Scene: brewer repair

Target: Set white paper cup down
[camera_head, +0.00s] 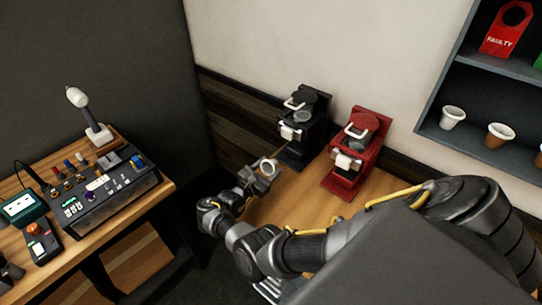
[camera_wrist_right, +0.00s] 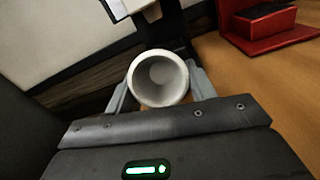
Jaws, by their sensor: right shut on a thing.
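My right gripper (camera_head: 257,178) reaches over the wooden counter in front of the black brewer and is shut on a white paper cup (camera_head: 268,168). In the right wrist view the cup (camera_wrist_right: 158,78) sits between the two grey fingers, its open mouth facing the camera, and it looks empty inside. I cannot tell whether the cup's base touches the counter. The black brewer (camera_head: 303,122) stands just behind the cup. My left gripper does not show in either view.
A red brewer (camera_head: 355,152) stands right of the black one. A shelf (camera_head: 475,147) at the right holds a white cup (camera_head: 452,117), a brown cup (camera_head: 499,135) and a red FAULTY tag (camera_head: 507,30). A workbench (camera_head: 160,190) with a control box (camera_head: 105,190) stands at the left. Counter (camera_head: 290,205) left of the red brewer is clear.

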